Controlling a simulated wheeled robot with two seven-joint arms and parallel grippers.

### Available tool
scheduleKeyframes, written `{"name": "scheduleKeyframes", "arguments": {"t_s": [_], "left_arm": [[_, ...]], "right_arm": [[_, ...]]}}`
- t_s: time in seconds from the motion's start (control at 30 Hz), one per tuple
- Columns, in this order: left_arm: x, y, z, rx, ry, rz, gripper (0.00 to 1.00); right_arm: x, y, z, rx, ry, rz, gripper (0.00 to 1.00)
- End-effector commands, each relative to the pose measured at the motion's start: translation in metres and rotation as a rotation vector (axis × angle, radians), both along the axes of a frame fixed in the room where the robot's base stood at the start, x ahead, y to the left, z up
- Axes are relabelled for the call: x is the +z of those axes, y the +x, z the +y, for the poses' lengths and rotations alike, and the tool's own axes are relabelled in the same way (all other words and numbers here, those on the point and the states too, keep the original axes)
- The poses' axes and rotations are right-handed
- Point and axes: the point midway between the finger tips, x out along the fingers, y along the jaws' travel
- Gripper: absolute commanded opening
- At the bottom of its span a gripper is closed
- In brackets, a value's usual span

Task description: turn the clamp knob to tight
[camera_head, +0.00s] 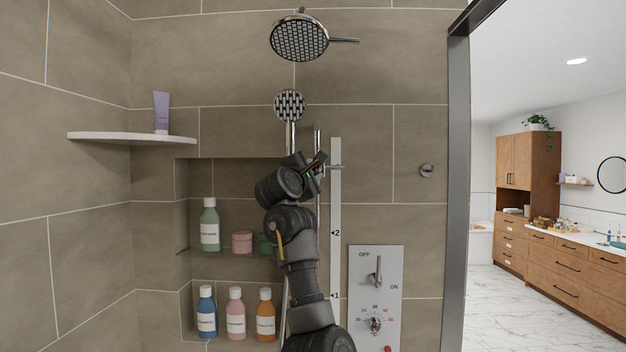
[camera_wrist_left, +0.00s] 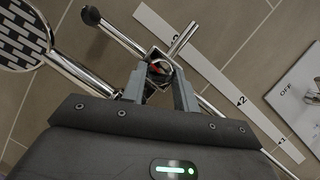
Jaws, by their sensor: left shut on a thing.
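The clamp (camera_wrist_left: 158,56) sits on the vertical shower rail (camera_wrist_left: 232,122), beside the hand shower. In the left wrist view its knob (camera_wrist_left: 160,69) shows between the fingers, with a small red patch; most of it is hidden. My left gripper (camera_wrist_left: 158,88) is shut on the knob. In the head view my left gripper (camera_head: 316,163) is at the rail just below the hand shower (camera_head: 290,105), and my arm hides the clamp body. A thin metal pin (camera_head: 334,167) points right from the clamp across the scale strip. My right gripper is not in view.
A white scale strip (camera_head: 336,210) marked 1 and 2 runs beside the rail. A control panel (camera_head: 390,280) is at the lower right. A wall niche with bottles (camera_head: 208,230) lies left of my arm. A corner shelf (camera_head: 120,136) holds a purple tube (camera_head: 161,112).

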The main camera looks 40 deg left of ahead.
Motion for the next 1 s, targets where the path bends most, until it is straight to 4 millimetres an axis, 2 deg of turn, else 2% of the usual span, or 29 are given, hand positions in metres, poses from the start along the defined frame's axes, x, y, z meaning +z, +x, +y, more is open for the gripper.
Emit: {"name": "scheduleKeyframes", "arguments": {"t_s": [0.5,1.0], "left_arm": [[0.0065,-0.0018,0.0018,0.002,0.362,0.272,0.07],[0.0083,-0.0015,0.0013,0.002,0.526,0.395,0.07]], "right_arm": [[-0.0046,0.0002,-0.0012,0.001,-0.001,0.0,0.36],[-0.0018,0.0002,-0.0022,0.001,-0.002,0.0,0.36]]}}
